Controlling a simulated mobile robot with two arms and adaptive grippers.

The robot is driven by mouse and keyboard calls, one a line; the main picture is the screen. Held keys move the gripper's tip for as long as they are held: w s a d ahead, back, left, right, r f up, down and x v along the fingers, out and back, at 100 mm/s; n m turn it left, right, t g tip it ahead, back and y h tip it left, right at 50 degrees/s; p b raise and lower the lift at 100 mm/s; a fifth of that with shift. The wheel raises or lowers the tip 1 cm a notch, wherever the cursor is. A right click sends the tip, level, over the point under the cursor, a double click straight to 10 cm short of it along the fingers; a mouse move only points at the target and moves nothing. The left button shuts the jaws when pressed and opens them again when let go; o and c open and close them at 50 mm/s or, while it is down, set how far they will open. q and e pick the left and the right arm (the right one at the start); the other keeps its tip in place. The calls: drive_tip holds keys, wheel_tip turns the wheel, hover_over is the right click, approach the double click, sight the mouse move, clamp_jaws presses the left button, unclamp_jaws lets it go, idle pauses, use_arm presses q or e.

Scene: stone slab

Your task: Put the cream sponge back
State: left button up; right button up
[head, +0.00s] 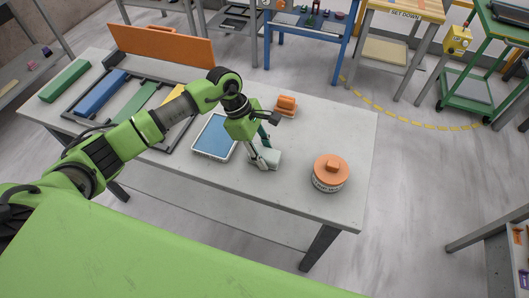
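A pale cream-white block, which looks like the cream sponge (272,158), is on the grey stone slab table (230,178), right of the blue tray (214,135). My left gripper (264,153) reaches down to the block. One pale finger is in front of it and a dark finger is behind it. The fingers are apart, but I cannot tell whether they press on the block. Part of the block is hidden by the front finger. My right gripper is not in view.
An orange-lidded round tub (330,172) stands to the right. A small orange item (286,105) lies behind the gripper. Blue, green and yellow bars lie in a dark frame at left, before an orange panel (160,47).

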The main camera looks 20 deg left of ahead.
use_arm(q)
drive_tip(key=o, duration=0.3)
drive_tip(key=shift+o, duration=0.2)
drive_tip(key=shift+r+p, duration=0.3)
drive_tip(key=shift+p, duration=0.05)
drive_tip(key=b+v, duration=0.4)
drive_tip(key=v, duration=0.6)
drive_tip(key=shift+a+r, duration=0.15)
drive_tip(key=shift+r, duration=0.05)
drive_tip(key=shift+a+r, duration=0.25)
drive_tip(key=shift+r, duration=0.35)
